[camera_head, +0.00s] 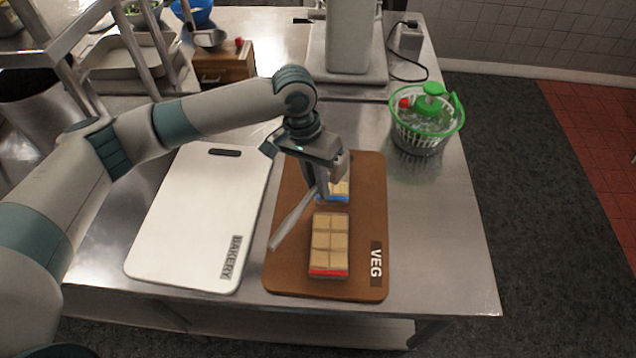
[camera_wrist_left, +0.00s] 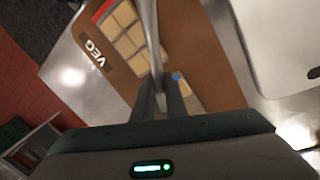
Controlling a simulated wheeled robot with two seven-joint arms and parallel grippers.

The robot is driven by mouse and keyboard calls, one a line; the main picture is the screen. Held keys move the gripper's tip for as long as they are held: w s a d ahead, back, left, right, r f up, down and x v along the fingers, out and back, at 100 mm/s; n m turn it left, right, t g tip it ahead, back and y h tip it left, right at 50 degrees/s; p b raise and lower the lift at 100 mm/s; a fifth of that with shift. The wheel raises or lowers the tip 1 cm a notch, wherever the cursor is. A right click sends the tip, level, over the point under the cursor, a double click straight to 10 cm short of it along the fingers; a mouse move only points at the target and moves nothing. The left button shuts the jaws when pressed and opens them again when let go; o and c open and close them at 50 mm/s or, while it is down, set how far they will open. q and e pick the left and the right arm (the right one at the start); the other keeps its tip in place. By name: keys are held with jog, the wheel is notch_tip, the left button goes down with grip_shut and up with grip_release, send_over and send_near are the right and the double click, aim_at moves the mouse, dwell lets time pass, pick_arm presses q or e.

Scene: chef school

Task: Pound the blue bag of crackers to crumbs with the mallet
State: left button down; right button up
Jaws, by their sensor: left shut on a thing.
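My left gripper (camera_head: 318,190) is over the brown VEG board, shut on the grey mallet (camera_head: 290,223). The mallet's bar slants down-left from the fingers; I cannot clearly make out its head. In the left wrist view the mallet (camera_wrist_left: 149,35) runs up from between the fingers (camera_wrist_left: 158,100). The blue bag of crackers (camera_head: 341,188) lies on the board's upper part, partly hidden behind the gripper. Its blue edge also shows in the left wrist view (camera_wrist_left: 177,76), beside the fingers. Its crackers look like whole squares where visible. My right gripper is not in view.
A red-edged bag of crackers (camera_head: 328,245) lies nearer on the VEG board (camera_head: 285,270). A white BAKERY board (camera_head: 195,220) lies to its left. A green salad spinner (camera_head: 427,120) stands at the right. A wooden box (camera_head: 222,66) and grey appliance (camera_head: 348,45) stand behind.

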pick_arm(q)
jog(key=shift+f+b, duration=0.5)
jog(key=shift+f, duration=0.2)
jog(key=shift+f, duration=0.1)
jog(key=shift+f, duration=1.55)
jog(key=shift+f, duration=0.15)
